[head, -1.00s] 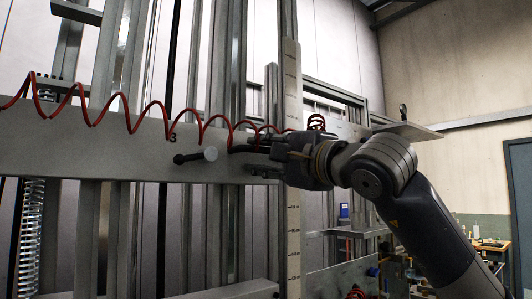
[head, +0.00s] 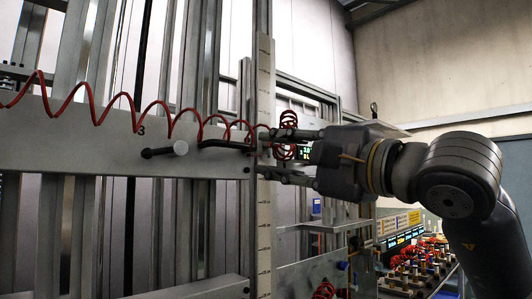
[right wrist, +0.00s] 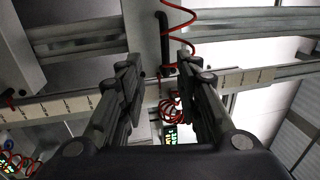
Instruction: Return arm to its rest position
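My right gripper (head: 270,155) comes in from the right in the head view, fingers pointing left towards the end of a grey crossbeam (head: 90,150). In the right wrist view its two fingers (right wrist: 160,85) are spread apart with nothing between them. Beyond the gap show a black handle (right wrist: 165,42) and a red coiled cable (right wrist: 172,105). The black handle also shows in the head view (head: 225,145), just left of the fingertips and apart from them. My left gripper is not in view.
A vertical ruled scale (head: 264,210) stands close to the fingertips. A dark peg with a pale knob (head: 165,150) sticks out of the beam. A red coiled hose (head: 90,100) runs along the beam. A bench with many small parts (head: 415,270) stands at lower right.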

